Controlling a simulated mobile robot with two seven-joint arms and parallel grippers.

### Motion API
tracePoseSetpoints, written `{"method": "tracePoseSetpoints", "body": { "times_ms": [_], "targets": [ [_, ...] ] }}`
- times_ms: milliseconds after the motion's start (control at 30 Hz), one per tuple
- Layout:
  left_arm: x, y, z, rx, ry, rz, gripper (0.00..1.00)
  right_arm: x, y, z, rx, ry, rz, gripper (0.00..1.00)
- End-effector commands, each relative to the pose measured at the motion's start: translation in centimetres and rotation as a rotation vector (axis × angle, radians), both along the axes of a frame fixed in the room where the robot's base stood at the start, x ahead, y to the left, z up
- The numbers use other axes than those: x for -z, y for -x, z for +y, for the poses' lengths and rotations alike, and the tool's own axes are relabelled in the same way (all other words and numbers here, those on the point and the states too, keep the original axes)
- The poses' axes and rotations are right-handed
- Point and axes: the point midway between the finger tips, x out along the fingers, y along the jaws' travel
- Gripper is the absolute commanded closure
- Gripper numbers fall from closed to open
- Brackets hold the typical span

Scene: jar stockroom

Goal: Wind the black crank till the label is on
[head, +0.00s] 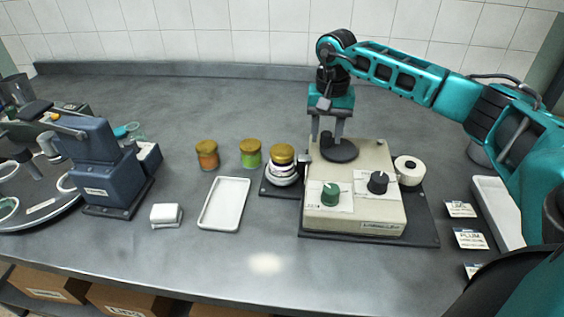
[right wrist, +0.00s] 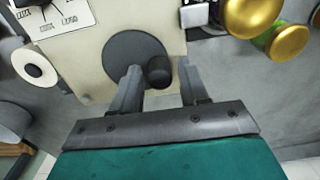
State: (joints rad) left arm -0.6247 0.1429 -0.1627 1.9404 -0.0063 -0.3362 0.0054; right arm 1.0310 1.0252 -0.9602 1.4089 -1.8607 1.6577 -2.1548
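The cream labelling machine (head: 350,212) stands on a dark base plate. Its black crank (head: 340,150) is a round disc on top with an upright black knob (right wrist: 159,72). A gold-lidded jar (head: 282,153) stands at the machine's left side on a pale round seat; I cannot tell whether it bears a label. My right gripper (head: 328,136) points down over the crank. In the right wrist view its fingers (right wrist: 158,82) stand either side of the knob, with a narrow gap showing at the right finger, so it is open around it. My left gripper is not in view.
A green dial (head: 330,194), a black dial (head: 377,183) and a white roll (head: 408,170) are on the machine. An orange jar (head: 207,156), a green jar (head: 250,155) and a white tray (head: 224,204) stand left. A blue machine (head: 92,165) is further left. Label cards (head: 469,239) lie right.

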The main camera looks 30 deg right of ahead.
Motion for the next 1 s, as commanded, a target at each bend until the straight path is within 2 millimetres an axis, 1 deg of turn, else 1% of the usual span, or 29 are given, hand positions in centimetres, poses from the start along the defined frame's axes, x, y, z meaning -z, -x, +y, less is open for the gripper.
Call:
{"method": "tracePoseSetpoints", "body": {
  "times_ms": [33, 100, 367, 1000],
  "targets": [
    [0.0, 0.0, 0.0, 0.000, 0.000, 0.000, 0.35, 0.0, 0.0, 0.0, 0.000, 0.000, 0.000, 0.51],
    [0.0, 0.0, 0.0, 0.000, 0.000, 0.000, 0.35, 0.0, 0.0, 0.0, 0.001, 0.000, 0.000, 0.45],
    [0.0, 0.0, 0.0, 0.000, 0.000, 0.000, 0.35, -0.2, 0.0, 0.0, 0.001, 0.000, 0.000, 0.45],
    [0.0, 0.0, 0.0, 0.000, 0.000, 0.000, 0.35, -6.4, 0.0, 0.0, 0.001, 0.001, -0.002, 0.45]
  ]
}}
